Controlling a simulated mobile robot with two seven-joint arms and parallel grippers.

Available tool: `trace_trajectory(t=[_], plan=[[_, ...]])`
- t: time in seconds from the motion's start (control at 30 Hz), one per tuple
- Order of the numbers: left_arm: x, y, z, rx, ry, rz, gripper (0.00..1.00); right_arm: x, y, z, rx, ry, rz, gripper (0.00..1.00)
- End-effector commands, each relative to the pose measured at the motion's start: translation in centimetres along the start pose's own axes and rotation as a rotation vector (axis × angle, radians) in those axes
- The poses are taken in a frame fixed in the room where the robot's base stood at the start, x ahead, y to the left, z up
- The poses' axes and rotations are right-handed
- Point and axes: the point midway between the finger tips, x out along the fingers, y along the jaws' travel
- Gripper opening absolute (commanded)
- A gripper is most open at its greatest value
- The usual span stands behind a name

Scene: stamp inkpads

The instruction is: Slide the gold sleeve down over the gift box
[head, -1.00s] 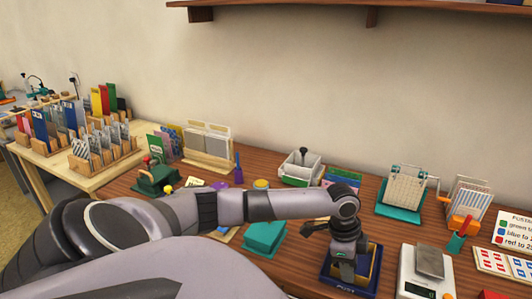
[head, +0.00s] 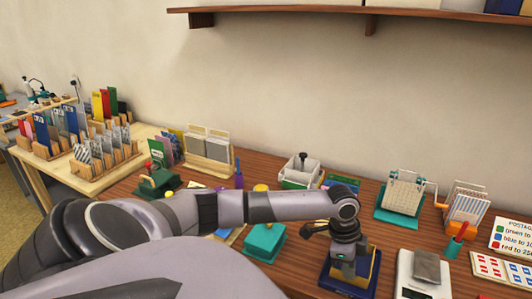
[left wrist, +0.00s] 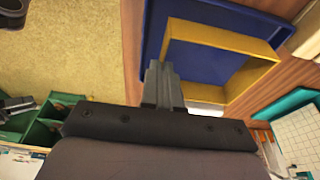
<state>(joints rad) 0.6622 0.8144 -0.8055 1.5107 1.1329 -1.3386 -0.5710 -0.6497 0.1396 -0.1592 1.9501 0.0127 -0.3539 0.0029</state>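The gold sleeve (left wrist: 262,83) is an open rectangular frame with thin walls. In the left wrist view it overlaps dark blue surfaces, one outside it and one inside its opening (left wrist: 205,60). I cannot clearly tell the gift box from the blue base (left wrist: 153,28) there. My left gripper (left wrist: 162,72) has its fingers close together at the sleeve's near wall and appears shut on it; the fingers hide the contact. In the head view my left gripper (head: 345,270) points down over the blue and gold parts, and the sleeve's height is unclear. My right gripper is out of view.
A scale (head: 427,268) stands just right of the blue base. A green inkpad (head: 264,241) lies to its left. A wooden shelf (head: 330,17) hangs on the wall above.

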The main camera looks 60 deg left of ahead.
Motion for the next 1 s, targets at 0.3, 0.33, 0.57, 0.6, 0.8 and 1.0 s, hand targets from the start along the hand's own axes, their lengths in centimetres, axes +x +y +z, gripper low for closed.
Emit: trace_trajectory(t=[0.3, 0.33, 0.57, 0.6, 0.8, 1.0], plan=[[-1.9, 0.0, -0.5, 0.000, 0.001, 0.001, 0.00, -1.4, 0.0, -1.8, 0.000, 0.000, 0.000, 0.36], [-2.0, 0.0, -0.5, 0.000, 0.001, 0.001, 0.00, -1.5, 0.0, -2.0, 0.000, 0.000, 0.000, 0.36], [-3.0, -0.1, -0.8, 0.000, 0.001, -0.001, 0.00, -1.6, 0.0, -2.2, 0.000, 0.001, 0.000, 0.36], [-3.2, -0.1, -0.8, 0.000, 0.000, -0.001, 0.00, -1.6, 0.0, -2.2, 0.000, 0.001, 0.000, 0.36], [-4.1, 0.0, -1.0, -0.001, 0.000, -0.001, 0.00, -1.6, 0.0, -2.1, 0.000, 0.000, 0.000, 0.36], [-4.1, 0.0, -1.0, -0.001, 0.000, 0.000, 0.00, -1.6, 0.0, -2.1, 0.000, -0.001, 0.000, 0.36]])
